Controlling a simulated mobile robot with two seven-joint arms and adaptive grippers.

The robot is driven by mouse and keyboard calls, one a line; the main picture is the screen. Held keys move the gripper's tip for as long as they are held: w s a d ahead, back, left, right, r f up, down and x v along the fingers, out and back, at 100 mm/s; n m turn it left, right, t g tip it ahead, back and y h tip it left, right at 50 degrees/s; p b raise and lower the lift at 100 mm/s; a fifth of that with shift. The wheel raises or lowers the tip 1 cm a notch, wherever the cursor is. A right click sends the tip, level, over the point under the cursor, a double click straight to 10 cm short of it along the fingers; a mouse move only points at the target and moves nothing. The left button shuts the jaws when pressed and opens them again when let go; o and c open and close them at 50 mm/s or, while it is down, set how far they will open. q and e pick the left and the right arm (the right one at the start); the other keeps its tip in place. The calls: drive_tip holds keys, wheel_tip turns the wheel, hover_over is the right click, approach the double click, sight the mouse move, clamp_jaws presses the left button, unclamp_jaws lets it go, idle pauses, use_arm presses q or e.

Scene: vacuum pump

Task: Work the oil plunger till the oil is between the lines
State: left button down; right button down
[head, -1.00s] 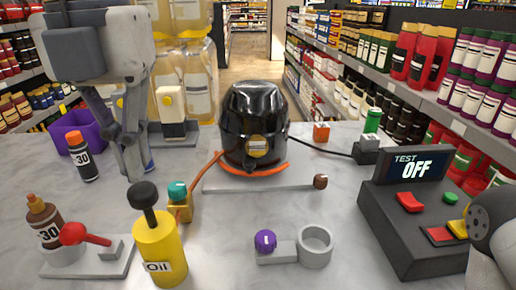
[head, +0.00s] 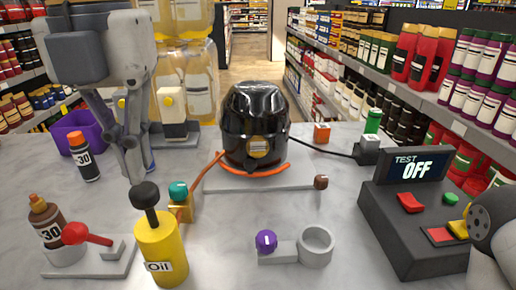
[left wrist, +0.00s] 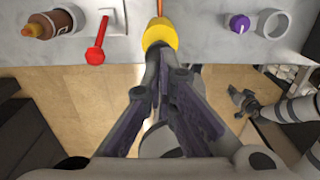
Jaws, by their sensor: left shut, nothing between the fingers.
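The yellow oil can (head: 160,245), labelled Oil, stands upright at the front left, with a black plunger knob (head: 144,195) raised on a rod. My left gripper (head: 138,178) is shut and empty, its fingertips pointing down close to the knob; I cannot tell if they touch. In the left wrist view the shut left fingertips (left wrist: 160,78) lie just below the yellow can (left wrist: 159,34). The black pump (head: 255,125) sits on a pale base at the centre. No oil level or lines can be made out. My right gripper (left wrist: 241,98) seems to show small in the left wrist view.
A red lever (head: 76,233) and an oil bottle (head: 46,222) stand left of the can. A teal-knobbed valve (head: 179,191) is close behind it. A purple knob (head: 266,241) with a grey ring is to the right. The test panel (head: 415,168) reads OFF.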

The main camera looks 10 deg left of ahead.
sight(142, 187)
idle(0.4)
